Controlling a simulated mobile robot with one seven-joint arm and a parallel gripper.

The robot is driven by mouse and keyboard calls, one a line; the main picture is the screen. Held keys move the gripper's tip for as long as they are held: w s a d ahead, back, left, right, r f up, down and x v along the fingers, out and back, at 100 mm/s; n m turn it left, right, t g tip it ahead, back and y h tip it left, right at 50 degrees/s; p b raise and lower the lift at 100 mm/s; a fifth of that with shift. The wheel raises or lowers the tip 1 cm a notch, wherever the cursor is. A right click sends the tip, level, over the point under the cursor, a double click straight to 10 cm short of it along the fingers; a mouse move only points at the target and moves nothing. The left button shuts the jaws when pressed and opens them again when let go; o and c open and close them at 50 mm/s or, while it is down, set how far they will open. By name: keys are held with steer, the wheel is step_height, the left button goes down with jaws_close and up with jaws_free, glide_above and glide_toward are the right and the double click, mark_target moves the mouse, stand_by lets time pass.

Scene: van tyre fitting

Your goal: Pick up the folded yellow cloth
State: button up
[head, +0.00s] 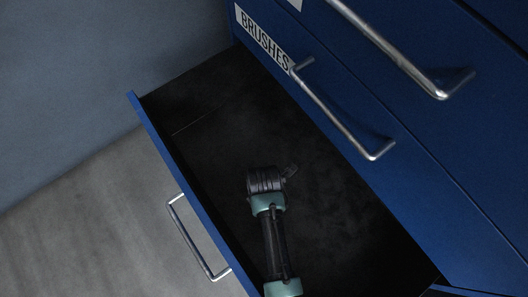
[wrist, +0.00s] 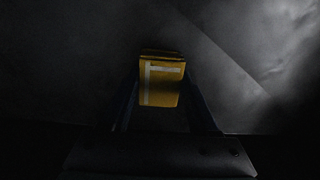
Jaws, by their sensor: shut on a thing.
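The folded yellow cloth (wrist: 160,85) is in the middle of the wrist view, with a pale stripe along its top and left side. My gripper (wrist: 162,96) is shut on it, with one dark finger on each side. The lower part of the cloth is in shadow. Neither the cloth nor my gripper shows in the head view.
In the head view a blue drawer (head: 152,127) stands open, with a metal handle (head: 192,240). A black and teal tool (head: 268,225) lies in it. Closed drawers, one labelled BRUSHES (head: 262,40), are above. Grey floor (head: 90,215) is clear at left.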

step_height(320, 180, up, 10)
steer(key=p, duration=0.7)
